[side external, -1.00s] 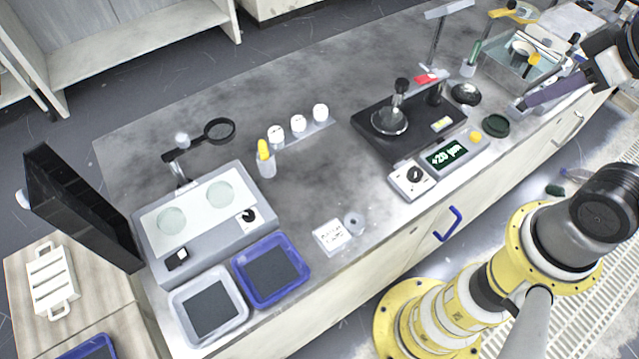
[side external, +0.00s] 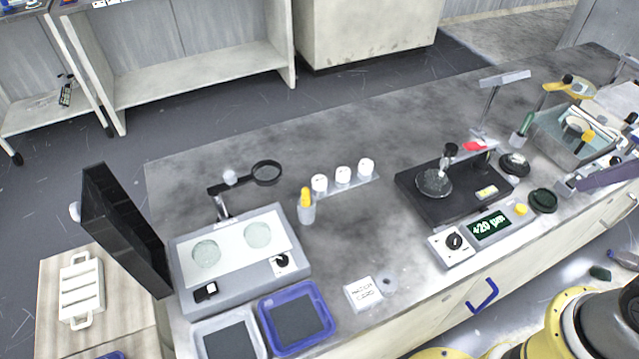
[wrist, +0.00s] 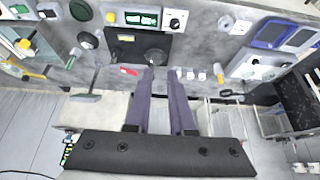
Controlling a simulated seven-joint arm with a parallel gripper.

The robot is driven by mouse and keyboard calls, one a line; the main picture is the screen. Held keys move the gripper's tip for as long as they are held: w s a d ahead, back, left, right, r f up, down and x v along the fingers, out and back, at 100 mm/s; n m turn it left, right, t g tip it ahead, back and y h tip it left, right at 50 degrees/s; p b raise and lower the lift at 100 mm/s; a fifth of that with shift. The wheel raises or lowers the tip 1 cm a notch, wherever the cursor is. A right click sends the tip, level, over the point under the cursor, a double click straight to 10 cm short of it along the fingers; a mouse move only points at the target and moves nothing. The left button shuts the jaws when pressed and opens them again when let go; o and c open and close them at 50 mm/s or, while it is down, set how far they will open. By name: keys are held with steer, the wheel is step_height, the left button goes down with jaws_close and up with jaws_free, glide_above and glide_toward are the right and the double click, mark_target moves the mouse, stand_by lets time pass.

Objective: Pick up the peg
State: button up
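I cannot tell for certain which thing is the peg. One upright candidate is the black-knobbed metal piece (side external: 448,158) standing on a round disc on the black base (side external: 420,198). Another is the green stick (side external: 526,123) upright in a small clear holder. My gripper (wrist: 160,75) shows in the wrist view as two purple fingers, apart with bare space between them. It is open and empty, above the bench, beside the black base in that picture. In the side view only a purple part of my gripper (side external: 608,177) shows at the right edge; its fingertips are unclear.
The bench (side external: 350,235) is clear in the middle. A yellow-capped bottle (side external: 306,207) and three white-topped jars stand at its middle. A two-disc machine (side external: 240,262) and blue tray (side external: 321,318) are at left. A cluttered clear bin (side external: 570,140) stands at right.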

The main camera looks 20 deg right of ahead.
steer(key=o, duration=0.8)
steer(key=w+a+r+n+t, duration=0.1)
steer(key=w+r+n+t, duration=0.15)
steer(key=w+r, duration=0.35)
steer(key=n+g+y, duration=0.3)
steer(key=n+g, duration=0.2)
steer(key=n, duration=0.2)
glide_above(320, 180)
steer(key=s+d, duration=0.2)
step_height(320, 180, down, 30)
steer(key=shift+m, duration=0.25)
steer(key=shift+x, duration=2.9)
